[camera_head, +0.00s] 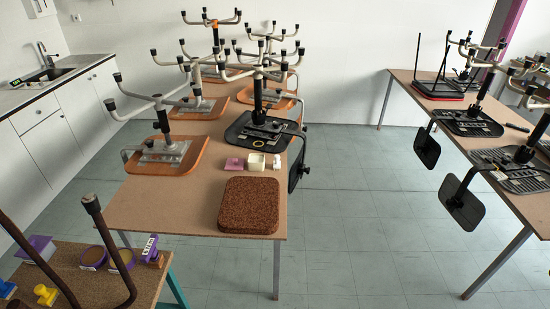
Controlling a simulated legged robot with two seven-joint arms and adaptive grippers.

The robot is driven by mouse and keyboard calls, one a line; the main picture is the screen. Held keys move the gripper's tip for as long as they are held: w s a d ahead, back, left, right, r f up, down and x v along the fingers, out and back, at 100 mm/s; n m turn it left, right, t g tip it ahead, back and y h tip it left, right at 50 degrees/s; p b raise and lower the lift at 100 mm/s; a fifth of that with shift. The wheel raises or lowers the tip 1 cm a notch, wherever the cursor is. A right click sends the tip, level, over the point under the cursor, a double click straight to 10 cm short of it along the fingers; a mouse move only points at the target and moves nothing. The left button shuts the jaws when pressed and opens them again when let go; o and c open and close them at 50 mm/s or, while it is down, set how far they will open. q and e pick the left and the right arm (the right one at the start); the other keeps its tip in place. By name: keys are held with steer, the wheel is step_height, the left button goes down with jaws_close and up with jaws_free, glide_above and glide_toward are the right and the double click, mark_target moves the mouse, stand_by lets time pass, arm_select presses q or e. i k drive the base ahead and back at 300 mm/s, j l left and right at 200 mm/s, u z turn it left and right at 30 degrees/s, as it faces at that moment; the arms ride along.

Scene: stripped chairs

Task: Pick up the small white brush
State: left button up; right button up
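No item shows clearly as a small white brush. A small white item (277,162) lies on the middle table, at the right end of a short row near the table's right edge; it is too small to tell whether it is the brush. Beside it to the left are a cream block-like item (257,162) and a pink item (234,164). A purple and white item (150,249) stands on the low table at the near left. Neither of my grippers is in view.
A brown cork-like block (249,205) lies at the near end of the middle table (160,207). Upturned chairs (167,152) crowd that table behind it. More upturned chairs fill the right table (455,106). Tiled floor (345,230) between the tables is clear. A sink counter (60,80) runs along the left.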

mark_target(276, 164)
steer(key=i+l+u, duration=0.1)
steer(key=i+l, duration=0.35)
steer(key=i+l+u, duration=0.15)
steer(key=i+l, duration=0.35)
steer(key=i+l+u, duration=0.1)
steer(key=i+l, duration=0.4)
steer(key=i+l+u, duration=0.15)
steer(key=i+l, duration=0.25)
steer(key=l, duration=0.25)
